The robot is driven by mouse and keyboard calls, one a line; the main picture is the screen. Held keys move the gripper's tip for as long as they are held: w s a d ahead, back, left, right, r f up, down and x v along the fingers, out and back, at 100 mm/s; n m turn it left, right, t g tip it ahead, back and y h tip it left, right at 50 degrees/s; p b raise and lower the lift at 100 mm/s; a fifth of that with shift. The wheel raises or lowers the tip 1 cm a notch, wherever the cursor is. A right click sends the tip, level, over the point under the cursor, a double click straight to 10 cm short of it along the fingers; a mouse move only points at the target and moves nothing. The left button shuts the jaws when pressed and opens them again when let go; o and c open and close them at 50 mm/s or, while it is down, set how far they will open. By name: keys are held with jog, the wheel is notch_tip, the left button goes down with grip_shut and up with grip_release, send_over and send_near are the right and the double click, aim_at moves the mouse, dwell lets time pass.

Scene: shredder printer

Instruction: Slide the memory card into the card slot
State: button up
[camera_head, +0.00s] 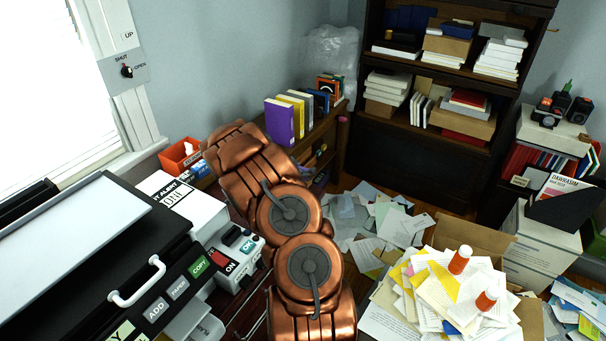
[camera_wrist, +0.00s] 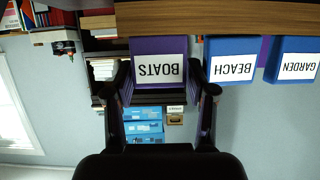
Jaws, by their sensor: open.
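I see no memory card and cannot make out a card slot in either view. The black printer (camera_head: 103,254) stands at the left of the head view, with a white handle and ADD and COPY buttons. A small grey panel (camera_head: 233,258) with ON and OK buttons is beside it. In the wrist view, which is upside down, my gripper (camera_wrist: 163,80) is open. A purple box labelled BOATS (camera_wrist: 158,48) shows between its fingers; I cannot tell whether they touch it. My arm hides the gripper in the head view.
Blue boxes labelled BEACH (camera_wrist: 231,46) and GARDEN (camera_wrist: 297,45) stand beside the purple one, along a wooden shelf edge (camera_wrist: 215,19). A paper-filled box (camera_head: 450,290) and scattered papers (camera_head: 380,225) lie right of my arm. A dark bookcase (camera_head: 425,150) stands behind.

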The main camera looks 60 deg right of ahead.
aim_at(303, 168)
jog(key=shift+c, duration=0.2)
jog(key=c, duration=0.5)
jog(key=shift+c, duration=0.2)
jog(key=shift+r, duration=0.1)
jog(key=shift+r+b, duration=0.85)
jog(key=shift+r, duration=0.6)
jog(key=s+a+r+b, duration=0.2)
jog(key=s+a+b, duration=0.3)
jog(key=s+a, duration=0.6)
jog(key=shift+a, duration=0.4)
